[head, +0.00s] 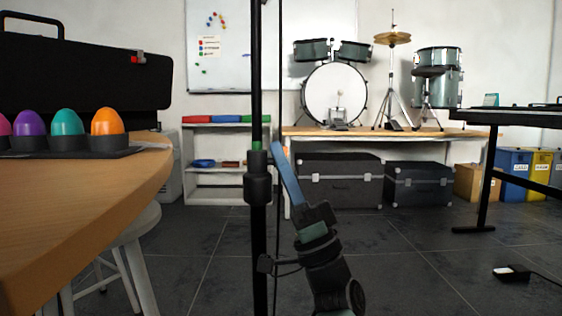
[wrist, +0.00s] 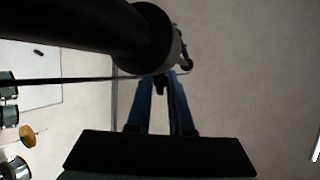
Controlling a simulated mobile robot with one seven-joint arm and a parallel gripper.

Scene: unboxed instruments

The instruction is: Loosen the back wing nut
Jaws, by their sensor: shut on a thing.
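A black upright stand pole (head: 258,80) rises through the middle of the head view, with a thicker dark collar (head: 258,176) on it. My gripper (head: 277,146) reaches up from the lower right, its blue fingers tilted towards the pole just above the collar. In the wrist view a wide black tube with a round end (wrist: 146,35) fills the top left. My two blue fingers (wrist: 163,82) are shut on a small dark piece, which looks like the wing nut (wrist: 160,86), just below that end. Its wings are too dark to make out.
A wooden table (head: 90,215) with coloured eggs in a holder (head: 70,140) and a black case (head: 85,70) stands at left. A thin dark line (head: 279,60) runs beside the pole. A black-topped table (head: 530,118) is at right. Open floor (head: 400,260) lies between.

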